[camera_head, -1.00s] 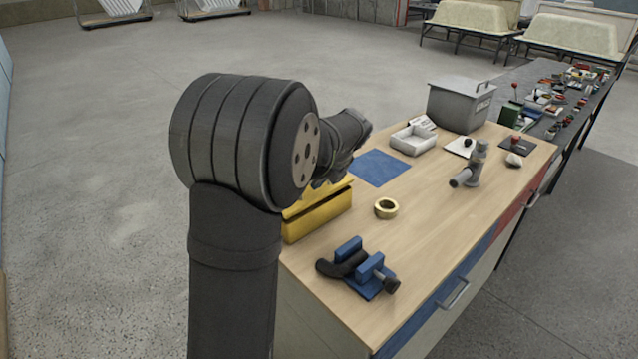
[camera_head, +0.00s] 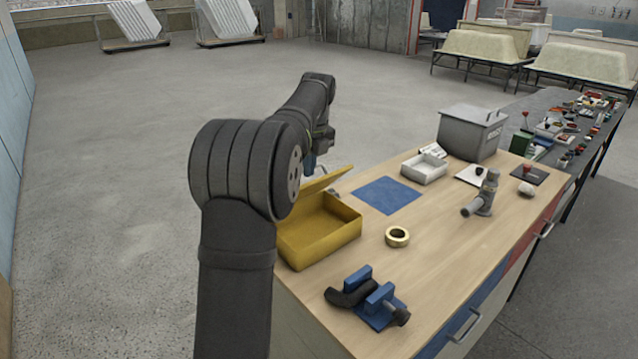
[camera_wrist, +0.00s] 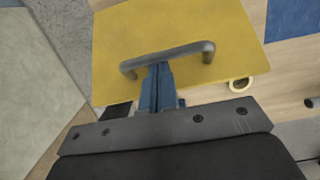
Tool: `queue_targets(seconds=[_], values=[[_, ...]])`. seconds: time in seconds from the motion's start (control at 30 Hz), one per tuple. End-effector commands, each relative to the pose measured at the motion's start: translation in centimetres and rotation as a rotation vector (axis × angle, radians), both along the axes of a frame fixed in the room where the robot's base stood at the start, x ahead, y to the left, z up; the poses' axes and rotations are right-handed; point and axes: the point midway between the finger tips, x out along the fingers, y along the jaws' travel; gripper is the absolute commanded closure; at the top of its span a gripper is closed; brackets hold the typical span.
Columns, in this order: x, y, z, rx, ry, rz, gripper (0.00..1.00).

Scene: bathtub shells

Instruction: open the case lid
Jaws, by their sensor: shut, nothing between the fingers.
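The yellow case (camera_head: 341,236) stands at the left end of the workbench, and its empty-looking inside shows. Its lid (camera_head: 326,182) is raised and tilted up along the far left side. In the wrist view the lid (camera_wrist: 200,30) fills the upper middle, with a grey bar handle (camera_wrist: 178,55) on it. My gripper (camera_wrist: 158,70) is shut and empty, its blue fingertips at the handle's lower edge; I cannot tell whether they touch it. In the head view my gripper (camera_head: 310,163) is beside the lid's raised edge, partly hidden by my arm.
A tape roll (camera_head: 397,237) and a blue vise (camera_head: 370,302) holding a dark bent pipe are right of the case. A blue mat (camera_head: 387,195), white tray (camera_head: 424,168), grey bin (camera_head: 473,132) and grey pipe fitting (camera_head: 484,196) lie farther along.

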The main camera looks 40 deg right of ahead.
Motion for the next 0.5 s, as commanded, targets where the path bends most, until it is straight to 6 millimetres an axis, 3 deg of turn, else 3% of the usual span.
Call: queue_targets(seconds=[0.5], values=[[8.5,0.0,2.3,0.0,-0.003,0.002,1.0]])
